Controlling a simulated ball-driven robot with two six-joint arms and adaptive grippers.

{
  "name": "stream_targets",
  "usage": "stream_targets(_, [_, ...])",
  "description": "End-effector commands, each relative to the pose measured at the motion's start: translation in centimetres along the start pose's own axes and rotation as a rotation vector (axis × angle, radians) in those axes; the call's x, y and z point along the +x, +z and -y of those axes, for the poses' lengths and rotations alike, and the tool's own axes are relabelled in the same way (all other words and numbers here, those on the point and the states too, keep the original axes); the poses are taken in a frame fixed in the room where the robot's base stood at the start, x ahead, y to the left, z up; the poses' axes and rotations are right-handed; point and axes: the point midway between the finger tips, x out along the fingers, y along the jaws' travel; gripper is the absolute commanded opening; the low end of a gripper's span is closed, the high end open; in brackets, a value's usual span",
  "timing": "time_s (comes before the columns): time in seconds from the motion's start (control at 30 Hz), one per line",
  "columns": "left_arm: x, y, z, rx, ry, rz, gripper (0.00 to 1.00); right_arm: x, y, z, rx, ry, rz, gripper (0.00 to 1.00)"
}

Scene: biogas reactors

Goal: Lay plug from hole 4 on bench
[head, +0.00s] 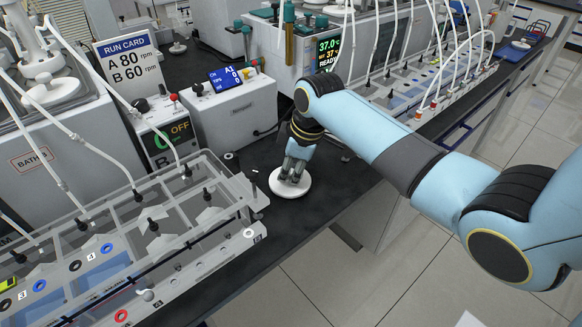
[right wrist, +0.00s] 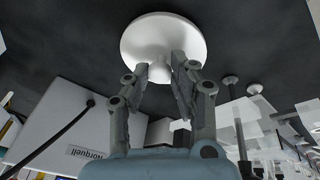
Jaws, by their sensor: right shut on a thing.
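The plug (head: 290,191) is a white round disc with a small white knob at its centre. In the head view it is at the black bench top (head: 330,195), to the right of the clear tank. My right gripper (head: 293,177) points down over it and is shut on its knob. In the right wrist view the fingers (right wrist: 163,68) close around the knob, with the broad disc (right wrist: 160,32) beyond them against the dark bench. Whether the disc touches the bench is hard to tell. My left gripper is not in view.
The clear-walled tank (head: 205,215) with tubes and stoppers stands to the left. A white unit with a blue display (head: 227,77) and a run card stand (head: 128,60) are behind. The bench's front edge is close by. Dark bench around the disc is free.

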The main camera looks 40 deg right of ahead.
Motion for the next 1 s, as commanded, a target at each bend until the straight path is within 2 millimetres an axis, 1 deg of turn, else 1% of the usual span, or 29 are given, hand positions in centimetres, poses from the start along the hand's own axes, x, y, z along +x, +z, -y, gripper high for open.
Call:
stream_targets(0.3, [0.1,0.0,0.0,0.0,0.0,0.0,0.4,0.2,0.1,0.0,0.0,0.0,0.0,0.0])
stream_targets(0.33, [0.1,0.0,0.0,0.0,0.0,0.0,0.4,0.3,0.1,0.0,0.0,0.0,0.0,0.24])
stream_targets(0.5, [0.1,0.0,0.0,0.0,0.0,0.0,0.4,0.2,0.1,0.0,0.001,0.0,0.0,0.46])
stream_targets(0.73, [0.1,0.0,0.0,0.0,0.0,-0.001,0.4,0.2,0.1,0.0,0.001,0.0,-0.001,0.46])
stream_targets(0.83, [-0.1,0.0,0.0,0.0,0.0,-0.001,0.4,-0.2,0.0,-0.1,0.0,0.001,-0.001,0.46])
stream_targets(0.93, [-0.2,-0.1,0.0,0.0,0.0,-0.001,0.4,-1.5,0.0,-0.1,0.001,0.003,-0.002,0.46])
stream_targets(1.0, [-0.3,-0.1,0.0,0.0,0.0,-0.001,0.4,-2.8,0.0,-0.1,0.0,0.003,-0.002,0.46])
